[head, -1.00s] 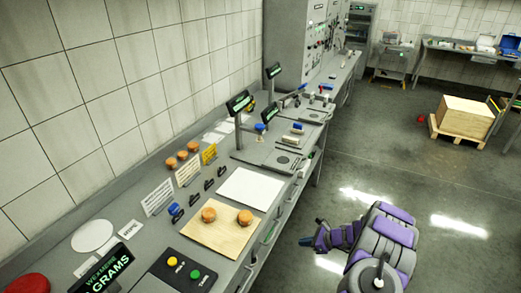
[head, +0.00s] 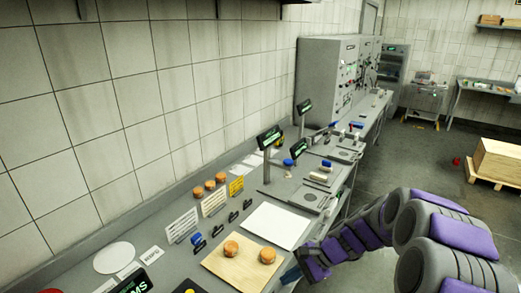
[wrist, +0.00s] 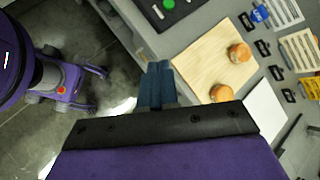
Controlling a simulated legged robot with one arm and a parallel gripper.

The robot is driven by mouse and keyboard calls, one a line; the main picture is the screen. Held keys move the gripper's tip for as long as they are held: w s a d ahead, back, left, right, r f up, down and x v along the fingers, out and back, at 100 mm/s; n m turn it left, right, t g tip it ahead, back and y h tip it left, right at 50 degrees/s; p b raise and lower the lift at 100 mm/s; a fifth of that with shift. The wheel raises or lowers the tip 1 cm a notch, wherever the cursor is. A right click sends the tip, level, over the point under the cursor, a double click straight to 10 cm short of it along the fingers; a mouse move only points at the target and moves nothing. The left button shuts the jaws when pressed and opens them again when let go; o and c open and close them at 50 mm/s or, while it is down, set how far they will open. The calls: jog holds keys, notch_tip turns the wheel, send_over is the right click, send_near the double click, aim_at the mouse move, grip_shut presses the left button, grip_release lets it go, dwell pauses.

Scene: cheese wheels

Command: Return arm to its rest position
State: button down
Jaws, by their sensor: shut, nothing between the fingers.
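Two orange cheese wheels, one on the left (head: 231,249) and one on the right (head: 267,256), sit on a pale wooden board (head: 243,272) on the grey counter. The board also shows in the wrist view (wrist: 196,72), with both wheels near its edge. Three smaller wheels (head: 210,185) stand in a row further back near the wall. My purple and grey arm reaches in from the right, beside the counter's front edge. Its blue fingers show in the wrist view (wrist: 156,84), pressed together and empty, beside the board and apart from the wheels.
Grey control cabinets (head: 328,75) are at the far end. A wooden crate (head: 499,161) stands on the floor at right.

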jog(key=s+d+r+n+h, duration=0.2)
jog(key=s+r+n+h, duration=0.1)
jog(key=s, duration=0.7)
jog(key=s+d+r+n+g+h+b, duration=0.1)
jog(key=s+n, duration=0.3)
jog(key=s, duration=0.7)
jog(key=s+d+r+n+h, duration=0.3)
jog(key=s+r+n+h, duration=0.1)
jog(key=s, duration=0.7)
jog(key=shift+r+g+h, duration=0.3)
